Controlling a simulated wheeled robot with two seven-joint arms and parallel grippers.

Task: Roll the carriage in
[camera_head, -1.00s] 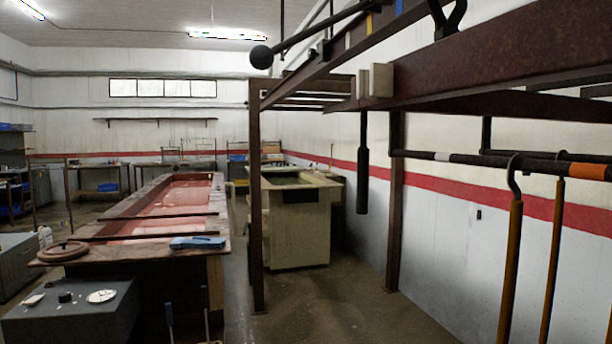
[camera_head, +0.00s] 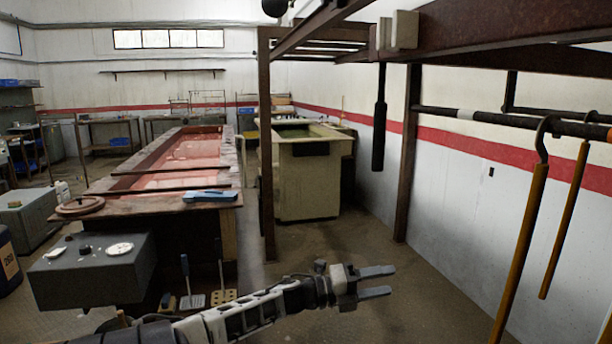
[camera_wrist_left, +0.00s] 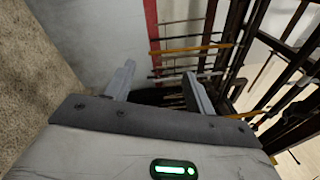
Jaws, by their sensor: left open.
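No carriage can be told for certain. A rusty overhead frame with a thick beam (camera_head: 500,30) runs across the upper right. Cream blocks (camera_head: 405,30) sit on the beam's side. A dark hanging handle (camera_head: 380,135) points straight down below them. A dark ball (camera_head: 275,7) shows at the top edge, cut off by the frame. My left gripper (camera_head: 392,281) is open and empty, low in the middle, below and apart from the handle and beam. Its two fingers also show in the left wrist view (camera_wrist_left: 158,72), with nothing between them. My right gripper is not in view.
A dark horizontal bar (camera_head: 500,118) carries orange hooked rods (camera_head: 520,255) at the right. A rusty post (camera_head: 407,160) stands behind. A long table with a red basin (camera_head: 190,150) and a cream tank (camera_head: 308,185) stand at left and centre. Floor beyond my gripper is clear.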

